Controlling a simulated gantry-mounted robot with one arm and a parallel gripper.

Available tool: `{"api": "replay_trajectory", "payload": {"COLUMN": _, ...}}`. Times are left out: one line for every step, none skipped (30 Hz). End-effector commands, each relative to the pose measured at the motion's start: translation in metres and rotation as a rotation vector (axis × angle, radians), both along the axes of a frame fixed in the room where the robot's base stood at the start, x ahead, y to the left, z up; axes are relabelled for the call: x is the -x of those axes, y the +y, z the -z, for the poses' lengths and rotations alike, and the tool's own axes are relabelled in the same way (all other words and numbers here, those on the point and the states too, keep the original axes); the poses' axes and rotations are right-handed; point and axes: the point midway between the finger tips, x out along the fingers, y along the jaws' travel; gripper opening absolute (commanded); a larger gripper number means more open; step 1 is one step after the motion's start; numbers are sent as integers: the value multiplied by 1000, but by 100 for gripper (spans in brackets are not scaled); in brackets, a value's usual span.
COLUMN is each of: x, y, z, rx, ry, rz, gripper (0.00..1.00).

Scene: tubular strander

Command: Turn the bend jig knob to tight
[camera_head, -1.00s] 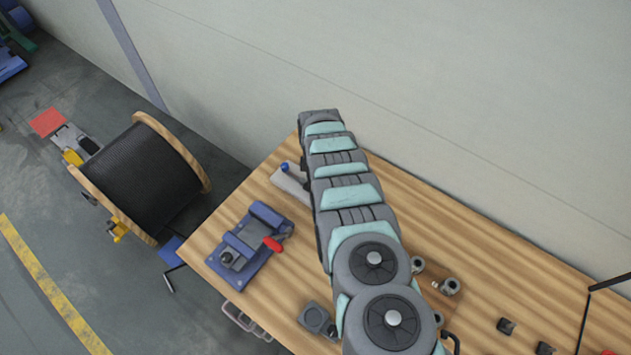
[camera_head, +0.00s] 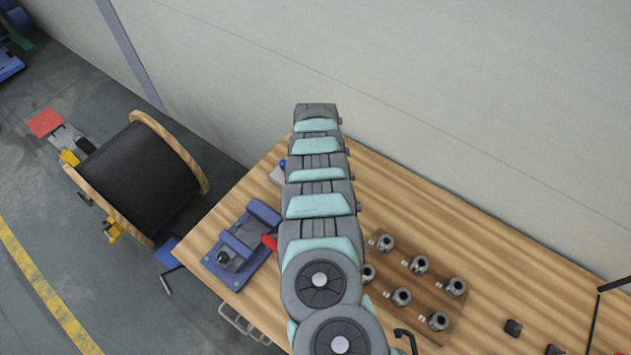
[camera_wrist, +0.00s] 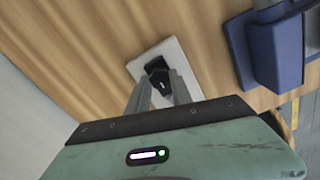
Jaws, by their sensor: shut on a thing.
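The bend jig appears to be the small pale plate (camera_wrist: 171,48) on the wooden bench, with a black knob (camera_wrist: 157,64) standing on it. In the wrist view my gripper (camera_wrist: 161,80) reaches down over the plate, its two fingers closed around the black knob. The fingers hide part of the knob, and no tight mark can be read. In the head view only a corner of the pale plate (camera_head: 276,176) and a blue ball end (camera_head: 283,163) show at the left of my arm, which hides my gripper there.
A blue clamp-like fixture (camera_head: 241,243) with a red handle (camera_head: 269,242) stands close by on the bench. A wooden board (camera_head: 419,290) with several metal collars lies to the right. The wall (camera_head: 420,100) runs behind the bench. A cable reel (camera_head: 140,175) stands on the floor at left.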

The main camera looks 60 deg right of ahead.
Motion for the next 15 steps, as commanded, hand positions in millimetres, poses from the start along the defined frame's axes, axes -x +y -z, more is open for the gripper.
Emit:
{"api": "replay_trajectory", "payload": {"x": -1, "y": 0, "z": 2, "rx": 0, "ry": -1, "rz": 26, "gripper": 0}}
{"api": "replay_trajectory", "payload": {"x": -1, "y": 0, "z": 2, "rx": 0, "ry": -1, "rz": 41, "gripper": 0}}
{"api": "replay_trajectory", "payload": {"x": -1, "y": 0, "z": 1, "rx": 0, "ry": 0, "rz": 60, "gripper": 0}}
{"api": "replay_trajectory", "payload": {"x": -1, "y": 0, "z": 1, "rx": 0, "ry": 0, "rz": 72, "gripper": 0}}
{"api": "replay_trajectory", "payload": {"x": -1, "y": 0, "z": 1, "rx": 0, "ry": 0, "rz": 84, "gripper": 0}}
{"api": "replay_trajectory", "payload": {"x": -1, "y": 0, "z": 1, "rx": 0, "ry": 0, "rz": 98, "gripper": 0}}
{"api": "replay_trajectory", "payload": {"x": -1, "y": 0, "z": 1, "rx": 0, "ry": 0, "rz": 108, "gripper": 0}}
{"api": "replay_trajectory", "payload": {"x": 0, "y": 0, "z": 1, "rx": 0, "ry": 0, "rz": 117, "gripper": 0}}
{"api": "replay_trajectory", "payload": {"x": 0, "y": 0, "z": 1, "rx": 0, "ry": 0, "rz": 127, "gripper": 0}}
{"api": "replay_trajectory", "payload": {"x": 0, "y": 0, "z": 1, "rx": 0, "ry": 0, "rz": 133, "gripper": 0}}
{"api": "replay_trajectory", "payload": {"x": 0, "y": 0, "z": 1, "rx": 0, "ry": 0, "rz": 138, "gripper": 0}}
{"api": "replay_trajectory", "payload": {"x": 0, "y": 0, "z": 0, "rx": 0, "ry": 0, "rz": 144, "gripper": 0}}
{"api": "replay_trajectory", "payload": {"x": 0, "y": 0, "z": 0, "rx": 1, "ry": 0, "rz": 148, "gripper": 0}}
{"api": "replay_trajectory", "payload": {"x": 0, "y": 0, "z": 0, "rx": 0, "ry": 0, "rz": 151, "gripper": 0}}
{"api": "replay_trajectory", "payload": {"x": 0, "y": 0, "z": 0, "rx": 1, "ry": 0, "rz": 153, "gripper": 0}}
